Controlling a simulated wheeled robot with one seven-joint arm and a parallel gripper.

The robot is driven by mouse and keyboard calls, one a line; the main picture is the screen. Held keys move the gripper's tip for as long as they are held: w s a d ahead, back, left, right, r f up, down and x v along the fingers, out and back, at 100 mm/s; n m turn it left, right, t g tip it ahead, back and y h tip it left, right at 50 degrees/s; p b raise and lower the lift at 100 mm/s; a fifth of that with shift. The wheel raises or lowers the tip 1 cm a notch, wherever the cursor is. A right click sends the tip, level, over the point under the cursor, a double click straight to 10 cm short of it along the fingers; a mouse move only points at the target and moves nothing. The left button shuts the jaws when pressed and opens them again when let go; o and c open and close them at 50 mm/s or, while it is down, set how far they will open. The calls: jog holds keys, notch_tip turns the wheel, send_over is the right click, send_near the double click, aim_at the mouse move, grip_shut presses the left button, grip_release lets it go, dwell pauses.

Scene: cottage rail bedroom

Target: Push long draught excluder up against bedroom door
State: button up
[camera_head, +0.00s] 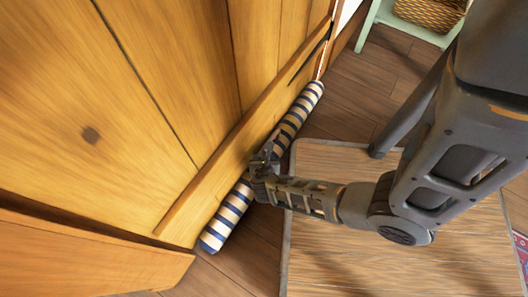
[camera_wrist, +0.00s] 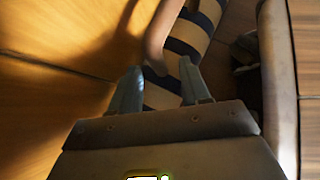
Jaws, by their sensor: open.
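The long draught excluder (camera_head: 230,213) is a tube with dark blue and cream stripes. It lies on the floor along the foot of the wooden bedroom door (camera_head: 170,90), at or very near its bottom rail; I cannot tell whether it touches along its whole length. My gripper (camera_head: 262,166) is at the middle of the excluder and hides a short part of it. In the wrist view my gripper (camera_wrist: 160,88) has its two fingers apart, with the striped excluder (camera_wrist: 185,45) just beyond and between them. Whether the fingers touch it is unclear.
A wood-toned mat (camera_head: 340,160) with a grey edge lies on the plank floor right of the excluder. A pale green stand (camera_head: 405,32) with a wicker basket (camera_head: 430,12) is at the top right. A patterned rug edge (camera_head: 521,250) shows at the far right.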

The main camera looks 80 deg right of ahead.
jog(key=shift+d+f, duration=0.3)
grip_shut()
dwell(0.4)
dwell(0.9)
grip_release()
